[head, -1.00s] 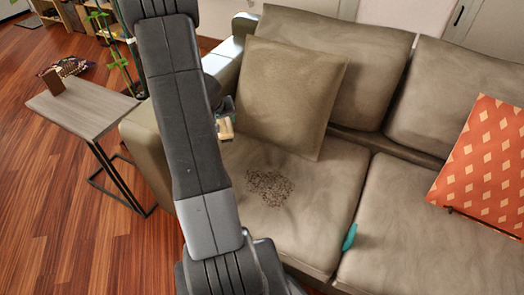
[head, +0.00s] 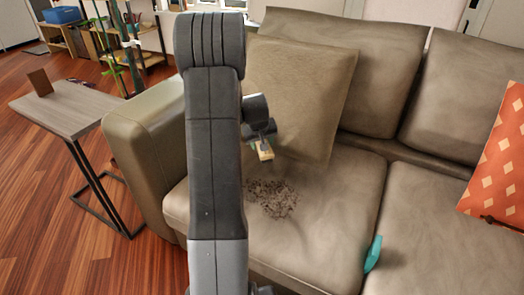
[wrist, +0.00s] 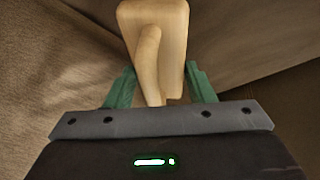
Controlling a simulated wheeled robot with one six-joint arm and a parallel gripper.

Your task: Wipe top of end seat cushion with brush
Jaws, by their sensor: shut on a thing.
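The end seat cushion (head: 325,225) is the sofa's left seat, brown-grey. A dark speckled patch of dirt (head: 272,198) lies on its top. My gripper (wrist: 160,88) has green fingers shut on a pale wooden brush (wrist: 172,22), which fills the upper middle of the wrist view. In the head view the brush (head: 265,153) shows small below my wrist, behind the dirt patch and in front of the throw pillow. It seems held above the cushion; I cannot tell whether it touches. Its bristles are not visible. My arm hides the cushion's left part.
A tan throw pillow (head: 315,100) leans on the backrest. The sofa's left armrest (head: 145,130) and a side table (head: 68,108) stand left. A teal item (head: 373,254) lies at the seam between seats. An orange patterned pillow (head: 497,165) is at right.

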